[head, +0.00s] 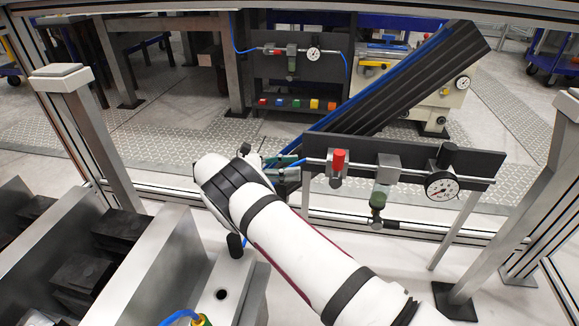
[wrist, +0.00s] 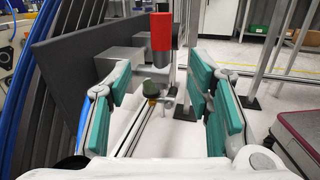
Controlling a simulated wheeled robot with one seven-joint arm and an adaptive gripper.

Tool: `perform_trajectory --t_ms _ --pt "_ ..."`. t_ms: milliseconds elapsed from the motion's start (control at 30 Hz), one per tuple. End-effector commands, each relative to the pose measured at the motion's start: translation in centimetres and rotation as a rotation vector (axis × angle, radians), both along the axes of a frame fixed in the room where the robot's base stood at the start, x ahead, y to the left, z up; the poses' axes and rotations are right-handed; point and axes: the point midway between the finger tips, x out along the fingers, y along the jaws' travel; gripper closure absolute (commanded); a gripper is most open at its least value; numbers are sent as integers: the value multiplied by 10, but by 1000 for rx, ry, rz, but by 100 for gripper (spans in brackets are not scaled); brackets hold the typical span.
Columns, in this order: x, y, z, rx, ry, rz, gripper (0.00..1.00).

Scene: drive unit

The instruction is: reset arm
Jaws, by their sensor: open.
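My gripper (wrist: 160,76) is open in the wrist view, with teal pads on its left and right fingers and nothing held between them. In the head view my white arm reaches up from the lower right, and my gripper (head: 288,172) is partly hidden by the wrist. A red valve handle (head: 338,160) on a horizontal pipe is just right of the fingers. The red handle (wrist: 161,32) also shows in the wrist view, upright beyond the gap and apart from the pads.
A dark panel (head: 400,150) carries the pipe, a pressure gauge (head: 441,187) and a green-grey filter (head: 380,195). Metal posts (head: 90,130) stand left and right. Grey walls with black blocks (head: 85,275) fill the lower left. Open floor (head: 400,245) lies below the panel.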

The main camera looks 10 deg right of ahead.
Motion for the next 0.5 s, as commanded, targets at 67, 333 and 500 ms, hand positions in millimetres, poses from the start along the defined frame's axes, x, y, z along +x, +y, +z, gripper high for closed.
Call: perform_trajectory --t_ms 67,333,500 --pt "0 1 0 0 0 0 53" --pt "0 0 0 0 0 0 53" --pt "0 -5 9 20 -11 -16 53"
